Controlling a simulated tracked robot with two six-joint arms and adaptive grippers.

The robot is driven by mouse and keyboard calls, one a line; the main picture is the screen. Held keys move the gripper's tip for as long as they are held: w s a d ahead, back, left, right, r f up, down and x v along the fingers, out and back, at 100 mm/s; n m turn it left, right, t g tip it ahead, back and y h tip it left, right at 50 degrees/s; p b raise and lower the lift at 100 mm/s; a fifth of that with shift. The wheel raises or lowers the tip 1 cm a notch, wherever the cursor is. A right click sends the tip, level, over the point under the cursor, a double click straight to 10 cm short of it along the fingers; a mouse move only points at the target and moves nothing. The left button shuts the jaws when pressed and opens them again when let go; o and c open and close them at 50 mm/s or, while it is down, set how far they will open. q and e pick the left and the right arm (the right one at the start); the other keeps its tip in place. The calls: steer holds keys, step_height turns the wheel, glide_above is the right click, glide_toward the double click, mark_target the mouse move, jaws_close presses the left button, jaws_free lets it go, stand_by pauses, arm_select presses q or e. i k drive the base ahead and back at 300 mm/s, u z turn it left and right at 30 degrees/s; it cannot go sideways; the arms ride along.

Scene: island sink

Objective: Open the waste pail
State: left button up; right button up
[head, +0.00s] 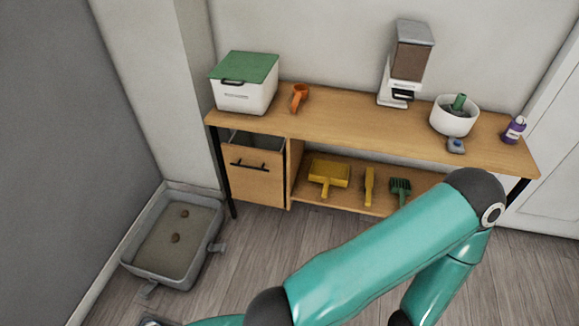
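No thing in view is plainly marked as the waste pail. A white box with a green lid (244,82) stands at the left end of the wooden bench; its lid is down and a dark handle shows on its front. Below it is a wooden front with a black handle (250,166); a grey inside shows above its top edge. I cannot tell which of these is the pail. One of my teal arms crosses the lower right, apart from both in the picture. Neither gripper can be made out.
The wooden bench (345,112) also holds an orange scoop (299,97), a dispenser (410,62), a white bowl (453,118) and a purple bottle (514,130). A yellow dustpan (328,174) and brushes lie on its lower shelf. A grey litter tray (196,262) with brown clumps is on the floor.

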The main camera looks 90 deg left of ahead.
mark_target(255, 162)
steer(key=z, duration=0.15)
steer(key=i, duration=0.95)
steer(key=u, duration=1.7)
steer(key=i, duration=0.25)
steer(key=u, duration=2.05)
steer(key=k, duration=0.6)
steer(key=u, duration=0.35)
steer(key=i, duration=1.65)
steer(key=z, duration=0.35)
